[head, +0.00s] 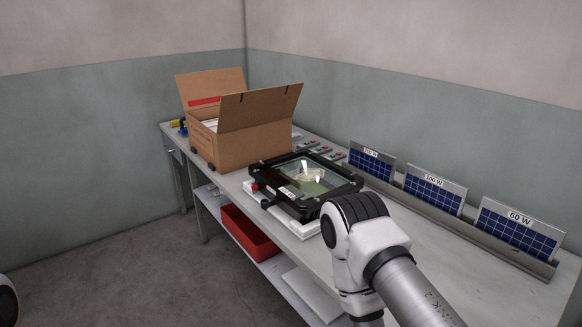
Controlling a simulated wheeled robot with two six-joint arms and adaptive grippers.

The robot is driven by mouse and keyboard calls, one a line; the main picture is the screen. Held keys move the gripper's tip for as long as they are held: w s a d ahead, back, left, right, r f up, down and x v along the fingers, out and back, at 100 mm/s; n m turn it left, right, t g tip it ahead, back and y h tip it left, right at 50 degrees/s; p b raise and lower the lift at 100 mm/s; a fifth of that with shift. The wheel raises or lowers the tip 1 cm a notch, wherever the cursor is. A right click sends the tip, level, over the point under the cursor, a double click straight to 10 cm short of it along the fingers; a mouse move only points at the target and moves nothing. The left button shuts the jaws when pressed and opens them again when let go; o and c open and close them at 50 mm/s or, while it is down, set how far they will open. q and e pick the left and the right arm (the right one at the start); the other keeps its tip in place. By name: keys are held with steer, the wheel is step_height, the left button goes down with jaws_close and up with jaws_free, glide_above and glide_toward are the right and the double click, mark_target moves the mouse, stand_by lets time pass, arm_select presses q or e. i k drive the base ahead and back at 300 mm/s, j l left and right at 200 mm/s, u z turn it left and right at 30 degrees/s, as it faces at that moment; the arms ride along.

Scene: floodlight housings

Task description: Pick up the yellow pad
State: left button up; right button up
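A small yellow item (176,123) lies at the far left end of the workbench, behind the cardboard box and beside something blue. It is too small to tell whether it is the yellow pad. A black floodlight housing (274,203) lies on the bench on a white base, its glass facing up. A pale yellow-green patch (313,184) shows through the glass; I cannot tell what it is. My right arm reaches in from the bottom right, with its elbow in front of the bench. Neither of my grippers is in view.
An open cardboard box (240,143) stands on the workbench (471,268) behind the housing. Several small parts (318,149) lie beside it. Panels marked with watt labels (432,190) stand in a rack along the wall. A red bin (247,233) sits on the lower shelf.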

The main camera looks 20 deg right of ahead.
mark_target(176, 122)
steer(key=i+u, duration=0.15)
steer(key=u, duration=0.25)
steer(key=i, duration=2.9)
